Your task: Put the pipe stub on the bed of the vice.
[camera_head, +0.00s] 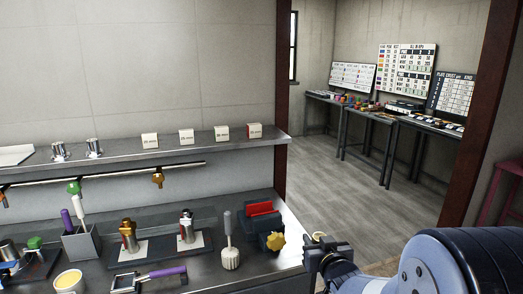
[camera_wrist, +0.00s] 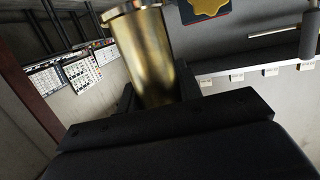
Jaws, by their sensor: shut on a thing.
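The pipe stub is a brass-coloured cylinder with a flanged end; it fills the upper middle of the wrist view (camera_wrist: 145,55). My gripper (camera_wrist: 157,92) is shut on it, with a dark finger on each side. In the head view a small pale end of the stub (camera_head: 318,236) shows above my gripper (camera_head: 320,252). The vice (camera_head: 264,226) is dark blue with a red jaw part and a yellow star knob; it stands on the bench to the left of my gripper. The knob also shows at the top of the wrist view (camera_wrist: 208,6). The bed is not clearly visible.
The steel bench (camera_head: 245,268) holds a pale-headed tool (camera_head: 230,245) beside the vice, metal fittings (camera_head: 187,230), a purple-handled tool (camera_head: 150,278) and a yellow-filled cup (camera_head: 69,281). A shelf (camera_head: 120,155) with small boxes runs above. Open floor (camera_head: 360,190) lies beyond the bench's right end.

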